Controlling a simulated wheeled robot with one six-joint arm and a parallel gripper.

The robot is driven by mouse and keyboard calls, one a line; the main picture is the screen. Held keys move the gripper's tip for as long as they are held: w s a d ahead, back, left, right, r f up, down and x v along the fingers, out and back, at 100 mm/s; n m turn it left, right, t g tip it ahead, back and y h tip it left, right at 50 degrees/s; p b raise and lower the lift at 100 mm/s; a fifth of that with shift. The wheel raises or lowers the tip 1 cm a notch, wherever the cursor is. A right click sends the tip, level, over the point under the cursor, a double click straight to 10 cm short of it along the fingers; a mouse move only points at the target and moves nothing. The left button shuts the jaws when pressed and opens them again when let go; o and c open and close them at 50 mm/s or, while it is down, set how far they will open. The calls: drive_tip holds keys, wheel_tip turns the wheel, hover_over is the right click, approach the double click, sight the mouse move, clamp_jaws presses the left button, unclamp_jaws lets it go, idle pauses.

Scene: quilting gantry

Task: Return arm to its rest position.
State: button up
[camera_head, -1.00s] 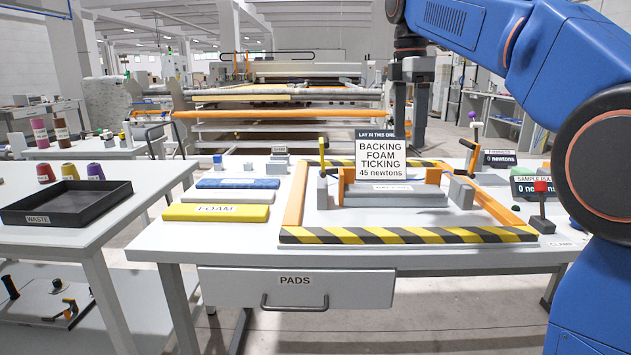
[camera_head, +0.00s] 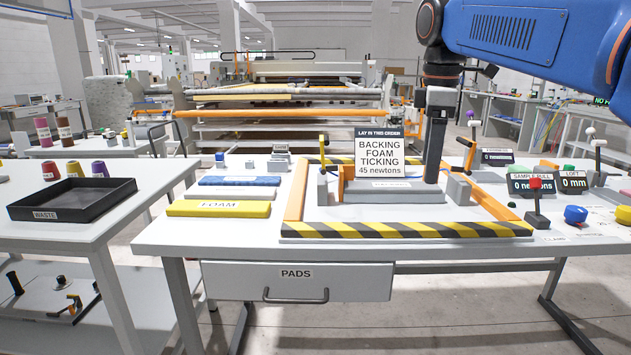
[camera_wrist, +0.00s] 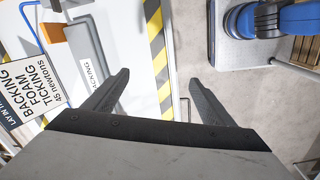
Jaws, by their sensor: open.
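The gap between gripper and fixture cannot be judged exactly.
The white worktable (camera_head: 235,237) carries the striped frame (camera_head: 410,230), an order sign (camera_head: 380,153), a yellow foam pad (camera_head: 220,208) and a red-topped lever (camera_head: 536,200). A waste tray (camera_head: 72,212) stands on the left table. Small displays (camera_head: 530,183) stand at the right.

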drive_tip(key=s+d+f+m+t, duration=0.2)
drive_tip(key=s+f+m, duration=0.5)
drive_tip(key=s+f, duration=0.5)
drive_tip(key=s+d+f+m+t, duration=0.1)
drive_tip(key=s+d+f+m, duration=0.2)
drive_tip(key=s+f+m, duration=0.4)
drive_tip(key=s+f, duration=0.5)
drive_tip(key=f, duration=0.6)
drive_tip(key=shift+d+m+t, duration=0.25)
drive_tip(key=shift+m+t, duration=0.05)
drive_tip(key=shift+t, duration=0.1)
